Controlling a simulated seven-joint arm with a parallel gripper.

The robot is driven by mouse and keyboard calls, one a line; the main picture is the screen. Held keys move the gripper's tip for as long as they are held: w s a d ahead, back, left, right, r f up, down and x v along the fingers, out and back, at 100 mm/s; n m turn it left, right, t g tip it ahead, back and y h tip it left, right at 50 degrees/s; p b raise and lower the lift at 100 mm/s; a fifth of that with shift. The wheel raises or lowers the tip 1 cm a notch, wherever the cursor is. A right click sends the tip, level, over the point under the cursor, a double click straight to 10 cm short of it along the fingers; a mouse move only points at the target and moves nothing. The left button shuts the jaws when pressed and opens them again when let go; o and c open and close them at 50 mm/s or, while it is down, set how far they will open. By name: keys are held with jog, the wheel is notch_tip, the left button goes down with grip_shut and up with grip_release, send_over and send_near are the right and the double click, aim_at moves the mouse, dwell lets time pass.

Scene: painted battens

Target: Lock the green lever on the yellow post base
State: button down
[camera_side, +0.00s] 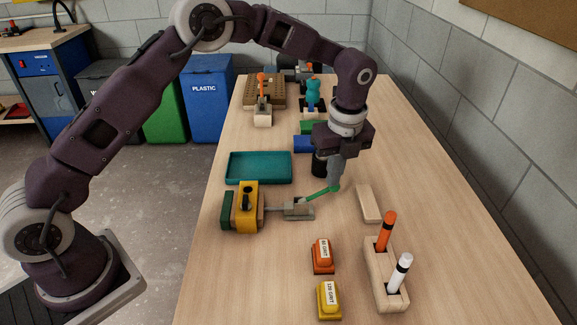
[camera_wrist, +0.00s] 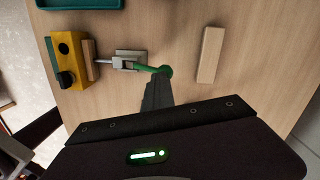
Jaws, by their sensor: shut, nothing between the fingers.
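The yellow post base (camera_side: 247,207) stands at the left of the work area, a block with a black knob on it; it also shows in the wrist view (camera_wrist: 66,47). A grey clamp (camera_side: 298,211) sits to its right, its rod reaching toward a wooden piece beside the yellow block. The green lever (camera_side: 320,194) runs from the clamp to the right, tilted slightly up, with a rounded green end (camera_wrist: 165,71). My gripper (camera_side: 335,184) is shut and empty, pointing down at that end. Its fingertips (camera_wrist: 159,80) seem to meet it; contact is unclear.
A teal tray (camera_side: 258,181) lies behind the yellow block. A wooden batten (camera_side: 369,204) lies to the right. Nearer are an orange block (camera_side: 322,257), a yellow block (camera_side: 329,300) and a wooden holder (camera_side: 374,272) with orange and white markers. Blue and green blocks stand behind my gripper.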

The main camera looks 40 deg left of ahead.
notch_tip(320, 180, up, 11)
jog(key=d, duration=0.2)
jog(key=shift+w+d+r, duration=0.2)
jog(key=shift+w+d, duration=0.05)
jog(key=shift+d, duration=0.1)
